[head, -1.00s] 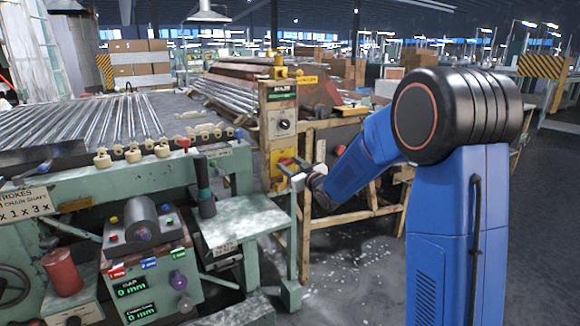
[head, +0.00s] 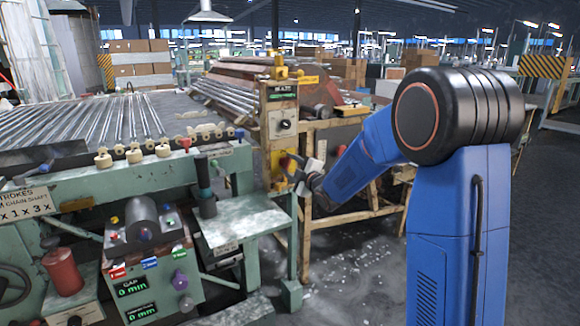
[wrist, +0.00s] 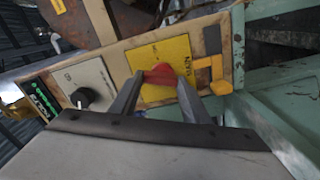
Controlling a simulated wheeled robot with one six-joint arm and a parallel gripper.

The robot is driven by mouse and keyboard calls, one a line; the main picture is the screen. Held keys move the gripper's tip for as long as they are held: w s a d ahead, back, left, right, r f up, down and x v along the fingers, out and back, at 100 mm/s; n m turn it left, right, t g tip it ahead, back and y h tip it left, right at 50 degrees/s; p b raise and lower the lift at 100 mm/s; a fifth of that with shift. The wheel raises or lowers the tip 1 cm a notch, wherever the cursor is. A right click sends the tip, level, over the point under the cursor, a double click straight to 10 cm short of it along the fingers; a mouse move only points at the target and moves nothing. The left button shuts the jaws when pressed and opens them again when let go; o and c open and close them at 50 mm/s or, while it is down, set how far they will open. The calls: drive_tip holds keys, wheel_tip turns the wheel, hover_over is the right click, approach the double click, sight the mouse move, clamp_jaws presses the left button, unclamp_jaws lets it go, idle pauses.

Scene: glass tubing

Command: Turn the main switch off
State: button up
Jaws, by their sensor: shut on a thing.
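The main switch is a red handle on a yellow plate (wrist: 172,55) on the tan post. In the wrist view the red handle (wrist: 160,75) sits between my fingertips, and its sides are partly hidden by them. My gripper (wrist: 157,79) is shut on this handle. In the head view the red handle (head: 287,163) shows at the tip of my gripper (head: 294,171), low on the post. The lettering on the plate is partly covered and hard to read.
A black knob (head: 286,125) on a grey plate and a lit green display (head: 281,93) are higher on the same post. A green machine (head: 150,180) with a control box stands left. A wooden-framed table (head: 345,165) is behind my arm.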

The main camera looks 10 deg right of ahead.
drive_tip(key=n, duration=0.4)
drive_tip(key=shift+s+a+f+n, duration=0.1)
drive_tip(key=shift+f+n, duration=0.05)
drive_tip(key=shift+n, duration=0.15)
idle(0.4)
drive_tip(key=o, duration=1)
drive_tip(key=shift+o, duration=0.2)
drive_tip(key=shift+s, duration=0.1)
drive_tip(key=v, duration=1.7)
drive_tip(key=shift+s, duration=0.1)
